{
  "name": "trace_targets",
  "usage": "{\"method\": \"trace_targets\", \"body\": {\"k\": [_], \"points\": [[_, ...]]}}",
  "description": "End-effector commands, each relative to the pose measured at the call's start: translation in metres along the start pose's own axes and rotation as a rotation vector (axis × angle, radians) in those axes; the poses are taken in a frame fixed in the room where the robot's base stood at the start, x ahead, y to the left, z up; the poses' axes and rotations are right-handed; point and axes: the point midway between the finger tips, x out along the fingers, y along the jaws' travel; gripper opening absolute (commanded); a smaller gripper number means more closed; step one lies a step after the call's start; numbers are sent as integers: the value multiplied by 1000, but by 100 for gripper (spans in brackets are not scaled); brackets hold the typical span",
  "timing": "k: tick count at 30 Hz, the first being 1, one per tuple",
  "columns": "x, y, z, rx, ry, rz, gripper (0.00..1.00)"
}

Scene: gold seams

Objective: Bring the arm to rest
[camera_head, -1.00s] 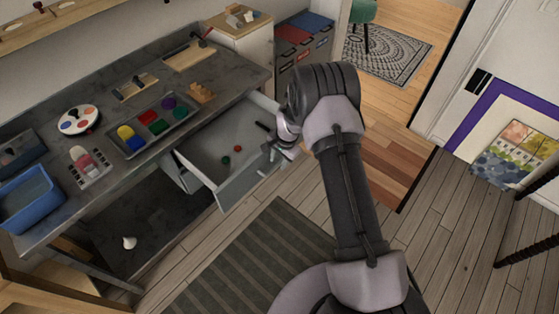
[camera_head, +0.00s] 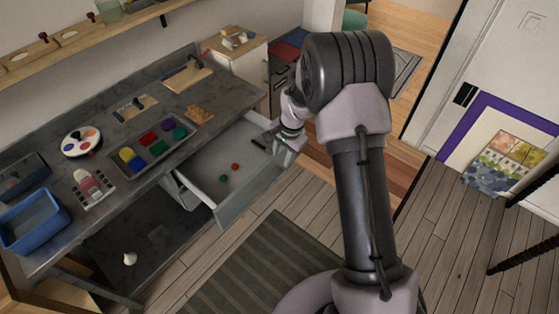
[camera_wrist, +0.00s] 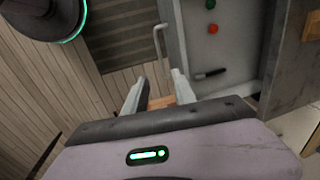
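My gripper (camera_head: 287,143) is at the front right corner of the open drawer (camera_head: 232,205), seen in the head view. In the wrist view my gripper (camera_wrist: 157,88) has its two fingers apart, with nothing between them. The drawer handle (camera_wrist: 158,40) shows just beyond the fingers, apart from them. My arm is bent and raised on the right side of the head view, and it hides part of the floor and doorway behind it.
The drawer holds a red piece (camera_head: 235,167), a green piece (camera_head: 223,178) and a dark marker (camera_wrist: 211,73). The workbench (camera_head: 215,100) carries a paint tray (camera_head: 150,165), a palette (camera_head: 80,145) and a blue bin (camera_head: 35,238). A striped mat (camera_head: 265,265) lies on open floor.

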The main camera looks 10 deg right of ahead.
Motion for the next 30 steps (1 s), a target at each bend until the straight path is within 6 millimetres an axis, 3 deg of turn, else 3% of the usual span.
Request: {"method": "trace_targets", "body": {"k": [14, 17, 20, 23, 24, 27, 30], "points": [[-5, 0, 0, 0, 0, 0, 32], [-19, -2, 2, -13, 6, -9, 32], [-76, -7, 16, -70, 31, -46, 32], [-159, 3, 50, -168, 70, -98, 32], [-190, 12, 68, -210, 86, -119, 32], [-253, 47, 118, -320, 134, -173, 32], [-288, 91, 166, -421, 182, -218, 32]]}}
